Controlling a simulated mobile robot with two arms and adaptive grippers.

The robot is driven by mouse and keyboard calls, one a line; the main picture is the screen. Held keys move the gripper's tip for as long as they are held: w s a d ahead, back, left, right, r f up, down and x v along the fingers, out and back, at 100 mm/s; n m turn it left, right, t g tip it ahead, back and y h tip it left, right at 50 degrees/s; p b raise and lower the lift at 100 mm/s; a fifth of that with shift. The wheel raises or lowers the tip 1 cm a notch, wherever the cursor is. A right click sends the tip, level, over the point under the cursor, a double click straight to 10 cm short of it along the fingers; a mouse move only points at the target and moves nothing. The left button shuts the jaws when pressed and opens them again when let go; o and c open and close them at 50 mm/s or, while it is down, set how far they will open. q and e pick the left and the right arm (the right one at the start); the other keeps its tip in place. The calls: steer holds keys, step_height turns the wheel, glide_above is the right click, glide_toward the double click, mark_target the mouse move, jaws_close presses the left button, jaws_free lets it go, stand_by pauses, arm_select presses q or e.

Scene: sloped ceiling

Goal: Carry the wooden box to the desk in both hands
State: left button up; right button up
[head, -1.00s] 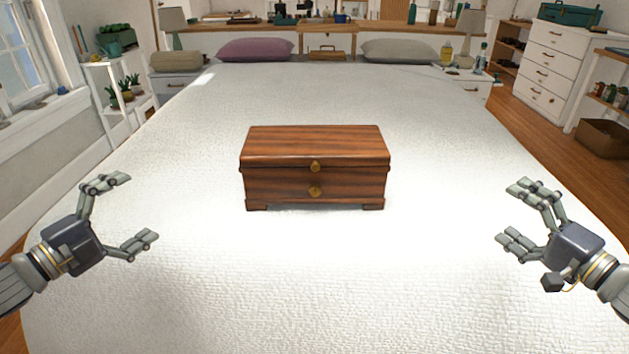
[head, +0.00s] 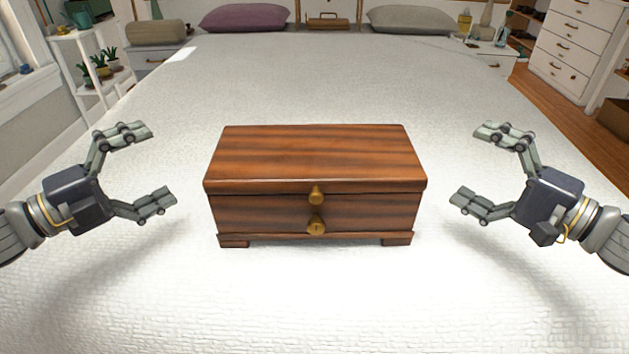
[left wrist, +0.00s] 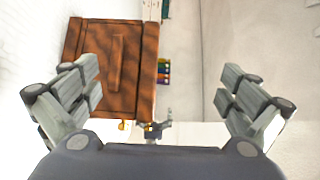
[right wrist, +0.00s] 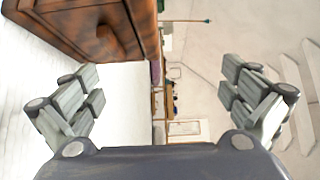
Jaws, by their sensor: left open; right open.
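The wooden box (head: 315,160) is reddish-brown with a closed lid and two brass knobs. It stands upright on short feet on the white bed. My left gripper (head: 160,166) is open and empty, to the left of the box with a gap between. My right gripper (head: 480,167) is open and empty, to the right of the box, also apart from it. The box's end with a raised handle strip shows in the left wrist view (left wrist: 125,95). The box also shows at the upper left of the right wrist view (right wrist: 85,25). No desk can be clearly made out.
The bed (head: 320,85) is wide and clear around the box. A purple pillow (head: 245,18) and a grey pillow (head: 412,19) lie at its far end. A white dresser (head: 583,45) stands at the right, and a plant shelf (head: 92,60) at the left.

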arm_select(q)
steer(key=shift+s, duration=0.2)
arm_select(e)
steer(key=shift+s, duration=0.2)
arm_select(q)
step_height(320, 180, down, 8)
steer(key=shift+w+r, duration=0.1)
arm_select(e)
step_height(320, 180, down, 8)
steer(key=shift+w+r, duration=0.1)
steer(key=shift+r, duration=0.05)
arm_select(q)
steer(key=shift+w+d, duration=0.15)
arm_select(e)
steer(key=shift+w+a, duration=0.1)
steer(key=shift+a, duration=0.05)
arm_select(q)
steer(key=shift+x, duration=1)
arm_select(e)
steer(key=shift+x, duration=1)
arm_select(q)
steer(key=shift+x, duration=1.35)
arm_select(e)
steer(key=shift+x, duration=1.35)
arm_select(q)
steer(key=shift+x, duration=1.2)
arm_select(e)
steer(key=shift+x, duration=1.2)
